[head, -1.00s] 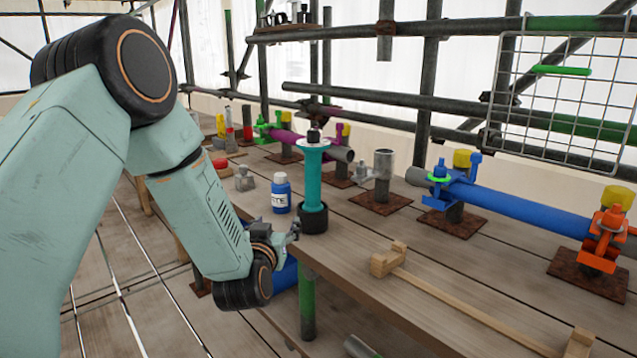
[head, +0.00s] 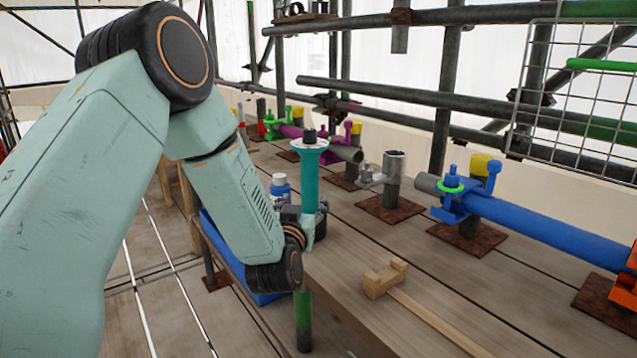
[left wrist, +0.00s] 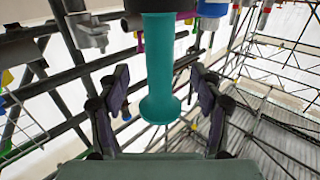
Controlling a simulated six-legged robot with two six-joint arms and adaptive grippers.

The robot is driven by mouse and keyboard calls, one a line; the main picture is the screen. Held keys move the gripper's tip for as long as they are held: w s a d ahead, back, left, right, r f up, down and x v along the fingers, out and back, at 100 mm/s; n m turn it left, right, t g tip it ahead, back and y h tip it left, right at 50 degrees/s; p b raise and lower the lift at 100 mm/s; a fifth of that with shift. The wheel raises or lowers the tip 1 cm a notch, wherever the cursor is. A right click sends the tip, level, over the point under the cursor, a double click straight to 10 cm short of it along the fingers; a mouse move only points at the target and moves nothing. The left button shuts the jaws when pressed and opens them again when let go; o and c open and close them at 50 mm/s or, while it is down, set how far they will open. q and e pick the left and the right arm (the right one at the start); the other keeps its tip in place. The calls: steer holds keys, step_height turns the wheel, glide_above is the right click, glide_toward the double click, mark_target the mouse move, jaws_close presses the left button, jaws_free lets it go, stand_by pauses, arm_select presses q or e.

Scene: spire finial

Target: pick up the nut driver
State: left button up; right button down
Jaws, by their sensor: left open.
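The nut driver (head: 309,178) has a teal handle with a wide flange and a dark top. It stands upright on the bench, its lower end partly hidden by my left gripper. My left gripper (head: 309,228) is low beside the handle in the head view. In the left wrist view, the teal handle of the nut driver (left wrist: 159,60) hangs down the middle of the picture. The open fingers of my left gripper (left wrist: 162,92) stand on either side of it, with gaps visible. My right gripper is not in view.
A wooden piece (head: 385,279) with a long handle lies on the bench (head: 345,240) to the right. A grey post (head: 393,180) and a blue pipe (head: 545,228) in clamps stand further back.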

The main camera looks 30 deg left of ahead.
mark_target(308, 194)
arm_select(q)
steer(key=shift+w+a+r, duration=0.1)
steer(key=shift+w+a, duration=0.05)
steer(key=shift+w, duration=0.1)
steer(key=shift+w+a+r, duration=0.1)
steer(key=shift+w+r, duration=0.1)
steer(key=shift+w, duration=0.35)
steer(key=x, duration=0.1)
steer(key=b+x, duration=0.1)
steer(key=x, duration=0.3)
steer(key=shift+a+f+b, duration=0.1)
steer(key=shift+f+b, duration=0.25)
steer(key=shift+b, duration=0.05)
steer(key=shift+w, duration=0.25)
steer(key=shift+w+a, duration=0.1)
steer(key=shift+w, duration=0.05)
steer(key=c, duration=0.4)
jaws_close()
